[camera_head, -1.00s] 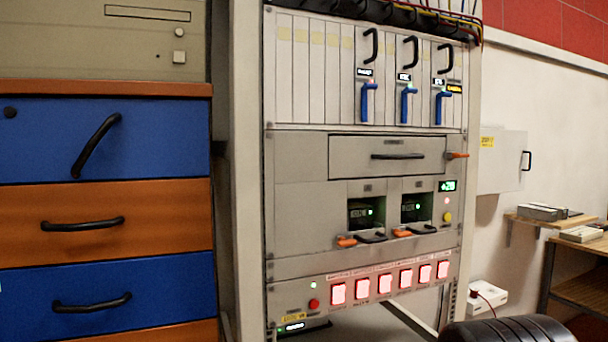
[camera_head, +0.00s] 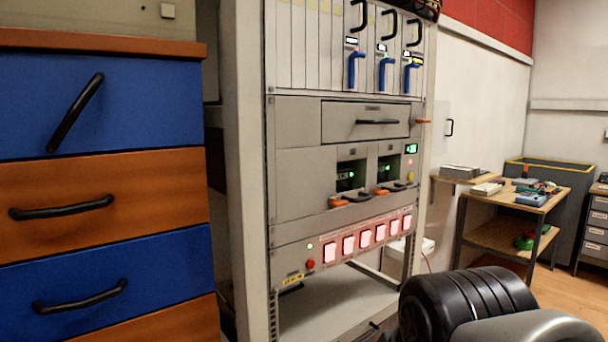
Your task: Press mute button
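The rack (camera_head: 245,200) stands in the middle of the view. A red round button (camera_head: 310,264) sits at the left end of its lower panel, below a small green light. A row of several lit pinkish-red square buttons (camera_head: 365,239) runs to the right of it on the same panel. The labels are too small to read, so I cannot tell which one is the mute button. My black ribbed arm part (camera_head: 465,300) shows at the bottom right, in front of the rack's lower right side. My gripper is not in view.
A blue and orange drawer cabinet (camera_head: 105,195) stands close on the left. A wooden workbench (camera_head: 515,205) with tools and a grey bin (camera_head: 560,180) stand at the right. Open wooden floor (camera_head: 580,270) shows at the lower right.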

